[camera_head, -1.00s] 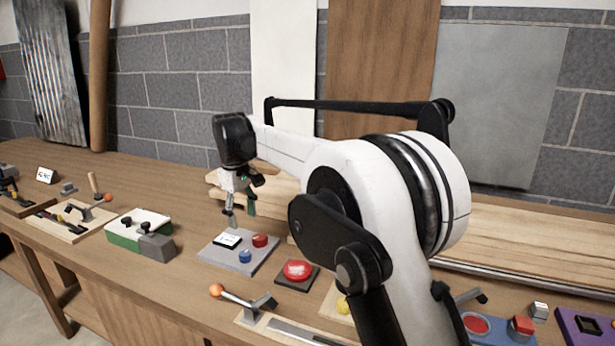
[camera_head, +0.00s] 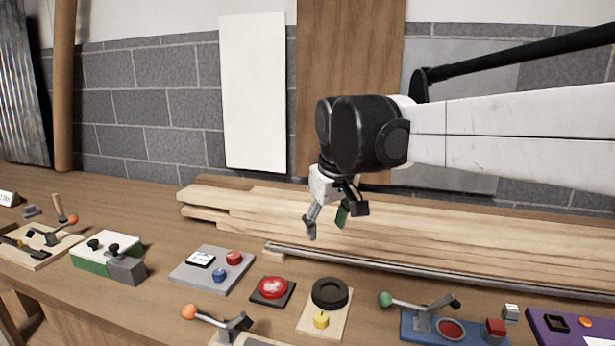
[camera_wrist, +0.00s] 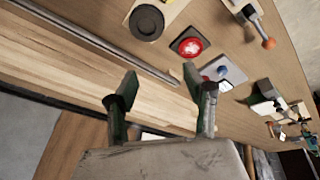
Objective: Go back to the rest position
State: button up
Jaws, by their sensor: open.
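My gripper (camera_head: 325,222) is open and empty. In the head view it hangs in the air in front of the stacked light wooden planks, above the back of the bench. In the wrist view my gripper (camera_wrist: 160,100) shows two dark green fingers spread apart, with nothing between them. The planks (camera_wrist: 80,70) and the metal rod pass below and beyond the fingers.
On the bench are a grey panel (camera_head: 213,270) with red and blue buttons, a red button (camera_head: 272,288), a black ring on a board (camera_head: 330,293), an orange-knobbed lever (camera_head: 215,318) and a green-knobbed lever (camera_head: 420,303). Planks (camera_head: 450,225) and a metal rod (camera_head: 400,268) lie behind.

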jog(key=s+d+f+m+t, duration=0.1)
jog(key=s+d+f+m, duration=0.1)
jog(key=s+d, duration=0.3)
jog(key=s+d+f+m+t, duration=0.1)
jog(key=s+d+f, duration=0.4)
jog(key=s, duration=0.5)
jog(key=s+d+f+m+t, duration=0.1)
jog(key=s+d+f+m, duration=0.2)
jog(key=s+d, duration=0.3)
jog(key=shift+s+f+h, duration=0.4)
jog(key=shift+s+f, duration=0.25)
jog(key=shift+s, duration=0.2)
